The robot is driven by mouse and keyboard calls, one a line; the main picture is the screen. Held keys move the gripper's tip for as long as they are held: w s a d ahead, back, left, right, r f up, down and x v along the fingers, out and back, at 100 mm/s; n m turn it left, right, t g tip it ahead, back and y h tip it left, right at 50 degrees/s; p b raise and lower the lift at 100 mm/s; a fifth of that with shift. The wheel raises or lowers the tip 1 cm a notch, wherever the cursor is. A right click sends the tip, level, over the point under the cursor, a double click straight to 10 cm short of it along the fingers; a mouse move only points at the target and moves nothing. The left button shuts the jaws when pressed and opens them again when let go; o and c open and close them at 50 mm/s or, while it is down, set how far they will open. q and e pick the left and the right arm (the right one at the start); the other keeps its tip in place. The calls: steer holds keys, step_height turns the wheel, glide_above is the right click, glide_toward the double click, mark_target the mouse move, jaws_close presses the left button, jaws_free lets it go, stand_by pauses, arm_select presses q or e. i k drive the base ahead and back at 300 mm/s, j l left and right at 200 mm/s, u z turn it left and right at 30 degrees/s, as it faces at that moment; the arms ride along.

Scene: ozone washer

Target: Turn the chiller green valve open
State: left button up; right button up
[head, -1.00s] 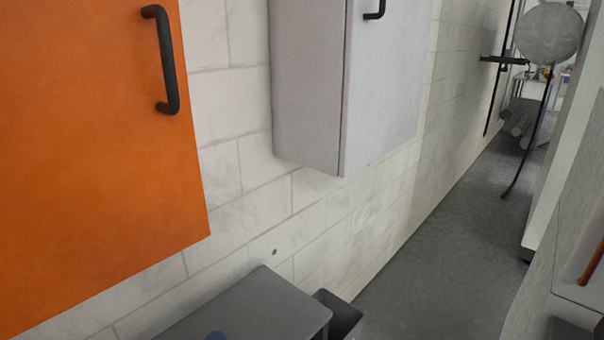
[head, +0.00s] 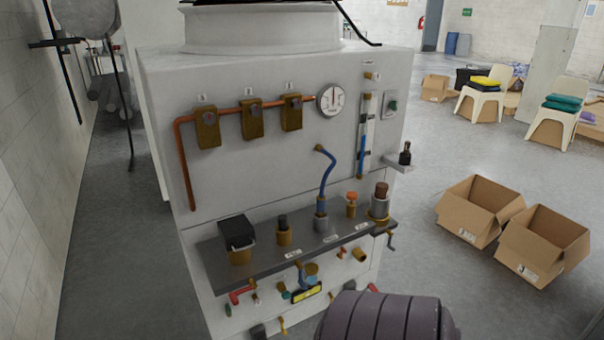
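A white machine (head: 270,170) with pipes and valves fills the middle of the head view. I cannot tell whether it is the chiller. Below its grey shelf (head: 290,253) is a small teal-green fitting (head: 284,291), partly crowded by other fittings and too small to read as open or closed. A red handle (head: 240,296) is to its left. A dark ribbed part at the bottom edge is likely my arm. Neither gripper is in view.
A gauge (head: 331,99), a copper pipe (head: 185,160) and brass blocks are on the machine's front. Open cardboard boxes (head: 478,208) lie on the floor to the right, with chairs (head: 483,97) behind. A narrow floor passage (head: 105,200) runs along the left wall.

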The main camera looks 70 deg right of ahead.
mark_target(228, 311)
steer(key=z, duration=1.55)
